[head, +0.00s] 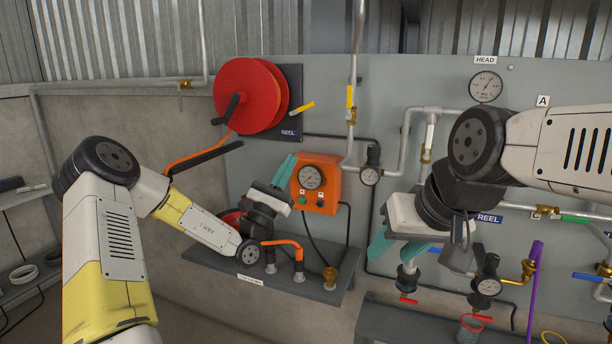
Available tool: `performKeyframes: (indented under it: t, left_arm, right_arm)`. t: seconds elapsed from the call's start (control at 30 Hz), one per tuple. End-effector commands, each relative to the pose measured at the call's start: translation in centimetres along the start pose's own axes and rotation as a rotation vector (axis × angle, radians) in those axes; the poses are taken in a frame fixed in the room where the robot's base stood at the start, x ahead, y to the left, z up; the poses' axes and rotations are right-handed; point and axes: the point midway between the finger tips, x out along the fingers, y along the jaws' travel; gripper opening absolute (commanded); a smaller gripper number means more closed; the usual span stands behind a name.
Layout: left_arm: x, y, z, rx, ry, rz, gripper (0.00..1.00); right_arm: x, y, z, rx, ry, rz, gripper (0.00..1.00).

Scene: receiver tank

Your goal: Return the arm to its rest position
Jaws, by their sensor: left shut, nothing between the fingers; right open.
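My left arm (110,240) reaches in from the left and bends toward the panel. My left gripper (286,166) has teal fingers, shut and empty, pointing up just left of the orange gauge box (328,205). Whether it touches the box I cannot tell. My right arm (570,148) comes in from the right. My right gripper (394,254) points down, open, in front of the pipes at the panel's lower middle. Its wrist and palm hide part of the piping behind.
A red hose reel (246,98) hangs on the panel above the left arm. A grey shelf (325,296) with fittings juts out below the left gripper. Valves and gauges (488,286) crowd the lower right. A purple pipe (534,285) stands there too.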

Motion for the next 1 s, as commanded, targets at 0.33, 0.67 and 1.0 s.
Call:
performKeyframes:
  t: [0.33,0.67,1.0]
  left_arm:
    - [1.1,-5.4,3.6,0.016,-0.050,-0.241,0.00]
    - [-1.0,-15.1,9.8,0.092,-0.105,-0.727,0.00]
    - [-13.3,-22.5,16.0,0.433,-0.048,-1.534,0.00]
  right_arm:
    - [0.0,0.0,0.0,0.001,-0.001,0.000,0.44]
    - [0.0,0.0,0.0,0.001,-0.001,0.000,0.44]
    - [0.0,0.0,0.0,0.001,-0.001,0.000,0.44]
